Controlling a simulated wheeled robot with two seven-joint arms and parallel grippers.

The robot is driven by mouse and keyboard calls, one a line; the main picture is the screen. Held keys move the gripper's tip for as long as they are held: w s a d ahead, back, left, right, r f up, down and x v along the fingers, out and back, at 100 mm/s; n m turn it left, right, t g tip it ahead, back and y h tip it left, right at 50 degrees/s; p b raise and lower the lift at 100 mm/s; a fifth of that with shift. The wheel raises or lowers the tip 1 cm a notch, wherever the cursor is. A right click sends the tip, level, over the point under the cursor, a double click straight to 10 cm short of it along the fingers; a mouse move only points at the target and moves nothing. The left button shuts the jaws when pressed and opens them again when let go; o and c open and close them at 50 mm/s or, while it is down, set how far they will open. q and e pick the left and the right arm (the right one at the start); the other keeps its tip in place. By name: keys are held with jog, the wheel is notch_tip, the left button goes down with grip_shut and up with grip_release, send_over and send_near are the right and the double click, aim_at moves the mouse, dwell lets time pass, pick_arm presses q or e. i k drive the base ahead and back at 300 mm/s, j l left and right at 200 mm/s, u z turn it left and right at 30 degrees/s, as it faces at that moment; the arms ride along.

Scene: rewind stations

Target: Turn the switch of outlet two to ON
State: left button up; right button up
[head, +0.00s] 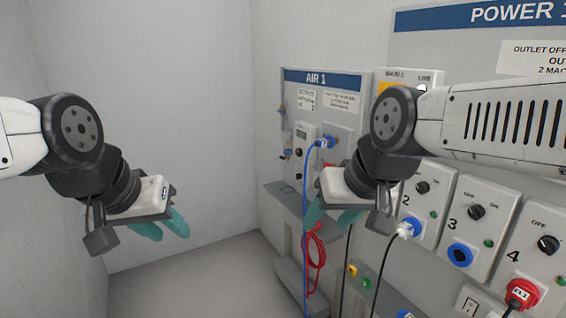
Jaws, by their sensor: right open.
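The outlet two panel (421,205) is at the right in the head view, marked 2, partly covered by my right arm. Its black switch knob (423,187) shows at the upper middle; I cannot tell its exact setting. A small green lamp (433,214) sits below right of the knob. A white and blue plug (410,228) with a dark cable is in its socket. My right gripper (326,216) is open and empty, left of outlet two and apart from the knob. My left gripper (163,229) looks open and empty at the left, far from the panels.
Outlet three (477,212) has an empty blue socket (460,254). Outlet four (548,244) holds a red plug (522,292). The AIR 1 panel (322,79) stands at the back, with a blue hose (306,190) and red hose (314,250). Floor at left is clear.

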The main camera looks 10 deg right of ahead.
aim_at(422, 187)
jog(key=z, duration=1.45)
